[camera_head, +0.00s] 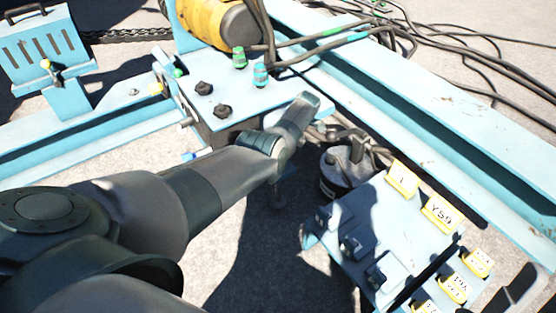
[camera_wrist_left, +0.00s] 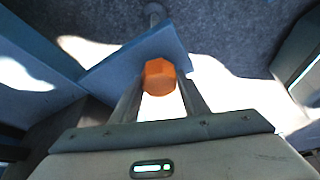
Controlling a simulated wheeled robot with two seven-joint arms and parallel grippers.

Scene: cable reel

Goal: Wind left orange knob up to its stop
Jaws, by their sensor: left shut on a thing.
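The left orange knob (camera_wrist_left: 159,77) shows in the left wrist view as a small faceted orange piece in front of a blue plate (camera_wrist_left: 135,58). My left gripper (camera_wrist_left: 160,88) has one finger on each side of the knob and is shut on it. In the head view my left arm reaches in from the lower left to the blue frame; its fingers and the knob are hidden there. How far the knob is turned cannot be told.
A blue control panel (camera_head: 370,235) with yellow labels stands at the right. Blue beams (camera_head: 430,105) run on both sides. A yellow drum (camera_head: 215,22) sits at the top. Black knobs (camera_head: 204,88) stand on the frame's plate. Cables (camera_head: 470,40) lie at the upper right.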

